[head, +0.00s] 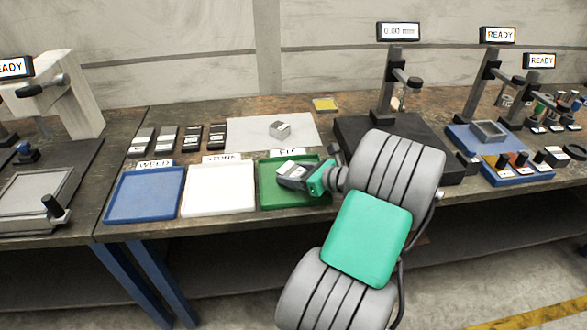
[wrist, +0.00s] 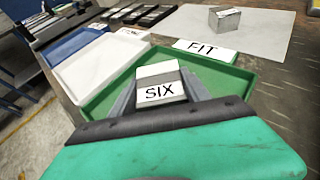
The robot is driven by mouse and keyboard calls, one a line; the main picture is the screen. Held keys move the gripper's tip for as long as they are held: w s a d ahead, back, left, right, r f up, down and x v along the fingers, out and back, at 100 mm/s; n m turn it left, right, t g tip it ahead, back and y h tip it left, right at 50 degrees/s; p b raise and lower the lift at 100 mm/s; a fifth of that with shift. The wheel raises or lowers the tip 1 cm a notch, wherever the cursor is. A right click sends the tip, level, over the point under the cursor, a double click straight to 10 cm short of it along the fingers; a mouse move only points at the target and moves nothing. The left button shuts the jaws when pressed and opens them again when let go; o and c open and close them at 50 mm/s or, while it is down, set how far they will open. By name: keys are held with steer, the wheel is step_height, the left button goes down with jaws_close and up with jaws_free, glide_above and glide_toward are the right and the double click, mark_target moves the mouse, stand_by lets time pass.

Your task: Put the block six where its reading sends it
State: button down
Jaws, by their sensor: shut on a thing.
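The block six (wrist: 160,90) is a grey metal block with a white label reading SIX. My gripper (wrist: 160,98) is shut on it in the wrist view. In the head view the block six (head: 292,169) is at my gripper (head: 296,178), over the green tray (head: 265,196). The tray's card reads FIT (wrist: 205,48). I cannot tell whether the block touches the tray floor. A white tray (head: 217,200) and a blue tray (head: 143,207) stand to the left, with cards reading STONE or similar and WELD or similar. The gauge display (head: 398,32) reads about 0.00, partly unclear.
A metal block (head: 280,129) sits on a grey sheet (head: 305,142) behind the trays. Several dark and silver labelled blocks (head: 192,137) stand left of it. The gauge's black base (head: 425,135) stands right of the trays. Two READY displays (head: 498,35) stand farther right.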

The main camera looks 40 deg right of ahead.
steer(key=shift+r, duration=0.2)
steer(key=c, duration=0.5)
jaws_free()
steer(key=shift+f, duration=0.2)
steer(key=shift+s+r, duration=0.15)
steer(key=shift+r, duration=0.05)
steer(key=p+v, duration=0.1)
steer(key=v, duration=1)
steer(key=shift+s+r, duration=0.15)
steer(key=shift+s, duration=0.2)
steer(key=shift+w, duration=0.1)
